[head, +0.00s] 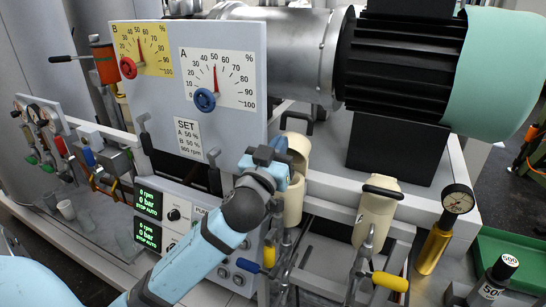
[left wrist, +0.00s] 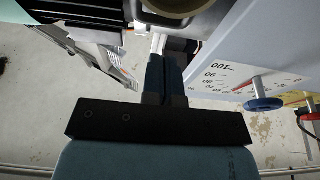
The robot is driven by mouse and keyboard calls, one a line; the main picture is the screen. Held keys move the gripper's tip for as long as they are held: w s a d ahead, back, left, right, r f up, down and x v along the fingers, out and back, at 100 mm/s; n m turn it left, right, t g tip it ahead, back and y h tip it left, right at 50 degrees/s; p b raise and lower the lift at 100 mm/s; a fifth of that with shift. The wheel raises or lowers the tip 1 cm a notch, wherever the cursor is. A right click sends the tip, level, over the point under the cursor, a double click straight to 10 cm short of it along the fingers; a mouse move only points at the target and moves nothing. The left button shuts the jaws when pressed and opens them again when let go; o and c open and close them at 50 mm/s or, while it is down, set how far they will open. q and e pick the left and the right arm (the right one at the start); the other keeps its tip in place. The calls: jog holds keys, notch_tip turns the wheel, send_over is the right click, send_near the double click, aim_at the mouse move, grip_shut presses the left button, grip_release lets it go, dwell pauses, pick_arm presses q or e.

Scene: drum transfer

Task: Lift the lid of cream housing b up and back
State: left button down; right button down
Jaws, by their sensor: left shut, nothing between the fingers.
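Two cream housings stand below the panel, and I cannot read a letter on either. The left housing (head: 292,207) is partly hidden by my left gripper and wrist. A rounded cream part, which looks like its lid (head: 298,147), stands raised behind its top. The right housing (head: 374,214) has its lid (head: 383,187) down, with a black handle on top. My left gripper (head: 281,144) is shut and empty, close in front of the raised cream part; contact is unclear. In the left wrist view the shut fingers (left wrist: 165,75) point toward a cream rounded part (left wrist: 178,7) at the top edge. My right gripper is not in view.
The dial panel (head: 222,120) with red and blue knobs stands left of the gripper. A big metal drum (head: 275,45) and black motor (head: 400,65) are behind.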

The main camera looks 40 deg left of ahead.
aim_at(297, 117)
pick_arm(q)
jog(key=x, duration=0.6)
jog(key=shift+w+p, duration=0.15)
jog(key=shift+p, duration=0.25)
jog(key=shift+w+a+r, duration=0.1)
jog(key=shift+w+a, duration=0.05)
jog(key=shift+w, duration=0.45)
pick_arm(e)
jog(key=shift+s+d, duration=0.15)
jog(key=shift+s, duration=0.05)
